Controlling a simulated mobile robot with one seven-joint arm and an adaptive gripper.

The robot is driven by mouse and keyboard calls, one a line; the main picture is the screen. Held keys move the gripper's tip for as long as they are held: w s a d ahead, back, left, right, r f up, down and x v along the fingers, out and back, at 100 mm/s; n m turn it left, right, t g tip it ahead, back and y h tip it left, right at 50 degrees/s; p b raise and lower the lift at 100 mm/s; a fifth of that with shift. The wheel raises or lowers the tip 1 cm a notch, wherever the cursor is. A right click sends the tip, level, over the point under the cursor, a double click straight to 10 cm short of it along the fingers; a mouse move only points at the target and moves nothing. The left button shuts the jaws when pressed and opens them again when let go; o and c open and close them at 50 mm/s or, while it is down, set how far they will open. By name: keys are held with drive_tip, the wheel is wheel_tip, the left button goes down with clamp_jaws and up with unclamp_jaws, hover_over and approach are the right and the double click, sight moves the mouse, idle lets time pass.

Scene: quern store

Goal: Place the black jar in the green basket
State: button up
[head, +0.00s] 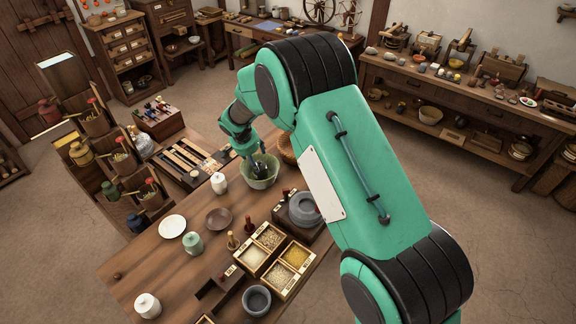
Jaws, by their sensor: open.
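The green basket (262,183) is a pale green, round, open container on the wooden table, near its far edge. My gripper (258,164) points down into the basket's mouth from above, with its jaws open. Dark shapes show at the fingers inside the basket. I cannot tell how much of this is the black jar and how much is my dark fingers. No other clearly black jar shows on the table. The basket's floor is hidden by its wall and my gripper.
A white lidded jar (219,183) stands left of the basket, and a wicker basket (287,149) is close behind it to the right. A stone quern (304,209), a brown bowl (218,218), a white plate (172,227) and grain boxes (270,238) stand nearer. The table's left front is fairly clear.

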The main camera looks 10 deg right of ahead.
drive_tip(key=s+d+r+n, duration=0.1)
drive_tip(key=s+d+r, duration=0.45)
drive_tip(key=r, duration=0.45)
drive_tip(key=s+d+r, duration=0.5)
drive_tip(key=s+r, duration=0.2)
drive_tip(key=r, duration=0.2)
drive_tip(key=s+d+r+n, duration=0.1)
drive_tip(key=s+d+r, duration=0.55)
drive_tip(key=r, duration=0.35)
drive_tip(key=s+d+r+n+t+y, duration=0.1)
drive_tip(key=s+d+r, duration=0.15)
drive_tip(key=s, duration=0.55)
drive_tip(key=s+d+r, duration=0.2)
drive_tip(key=s+r, duration=0.2)
drive_tip(key=s, duration=0.3)
drive_tip(key=s+d+n, duration=0.1)
drive_tip(key=s+d, duration=0.1)
drive_tip(key=s, duration=1.5)
drive_tip(key=shift+s+f+n+t+y, duration=0.3)
drive_tip(key=shift+s+f+n+y, duration=0.05)
drive_tip(key=shift+s+n+y, duration=0.05)
